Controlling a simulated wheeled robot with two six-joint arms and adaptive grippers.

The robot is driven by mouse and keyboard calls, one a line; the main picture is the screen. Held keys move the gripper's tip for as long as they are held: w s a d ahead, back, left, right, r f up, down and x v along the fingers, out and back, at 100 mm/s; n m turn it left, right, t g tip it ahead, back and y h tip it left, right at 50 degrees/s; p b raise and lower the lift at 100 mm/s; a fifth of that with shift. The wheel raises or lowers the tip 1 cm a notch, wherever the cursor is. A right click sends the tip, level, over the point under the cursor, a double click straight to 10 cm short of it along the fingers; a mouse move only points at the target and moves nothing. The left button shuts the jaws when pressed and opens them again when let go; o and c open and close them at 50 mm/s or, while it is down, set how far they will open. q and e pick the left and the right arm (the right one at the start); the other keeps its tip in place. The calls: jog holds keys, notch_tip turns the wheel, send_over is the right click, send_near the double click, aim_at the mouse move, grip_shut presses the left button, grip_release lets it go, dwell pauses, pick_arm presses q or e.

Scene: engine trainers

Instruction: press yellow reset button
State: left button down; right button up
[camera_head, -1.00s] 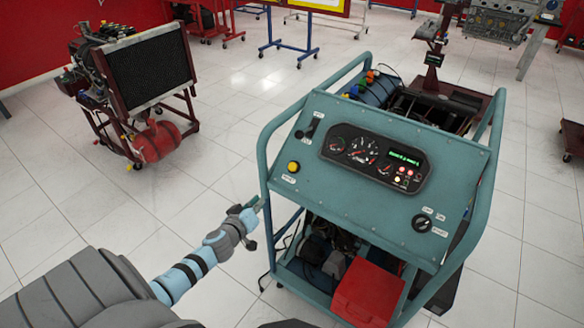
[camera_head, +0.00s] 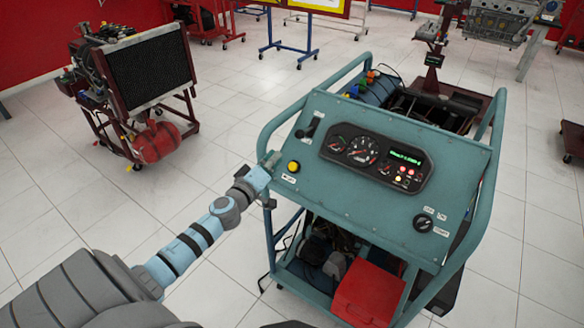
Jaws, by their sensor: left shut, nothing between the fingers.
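The yellow reset button (camera_head: 293,166) sits on the left side of the sloped teal control panel (camera_head: 330,210), with a small white label just below it. My left arm reaches in from the lower left. My left gripper (camera_head: 271,160) is shut and empty, at the panel's left edge, just left of the button. A gap shows between the fingertips and the button; their height above the panel is hard to tell. My right gripper is not in view.
A black gauge cluster (camera_head: 375,158) with lit lamps is right of the button. A black lever switch (camera_head: 311,127) stands above it and a rotary knob (camera_head: 422,222) is at lower right. The teal tube frame (camera_head: 263,150) runs along the panel's left side.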

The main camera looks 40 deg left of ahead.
aim_at(293, 167)
pick_arm(q)
jog(key=w+f+b, duration=0.1)
jog(key=f, duration=0.1)
jog(key=w+f+b, duration=0.2)
jog(key=shift+w+f, duration=0.15)
jog(key=shift+w, duration=0.1)
jog(key=shift+w+f+b, duration=0.45)
jog(key=shift+w+b, duration=0.05)
jog(key=shift+w, duration=0.05)
dwell(0.6)
jog(key=shift+w+f+b, duration=0.3)
jog(key=shift+w+f+b, duration=0.3)
jog(key=shift+f+b, duration=0.1)
jog(key=shift+b, duration=0.05)
dwell(0.9)
jog(key=shift+r, duration=0.1)
jog(key=shift+s+r+p, duration=0.6)
jog(key=shift+r+p, duration=0.05)
jog(key=shift+p, duration=0.05)
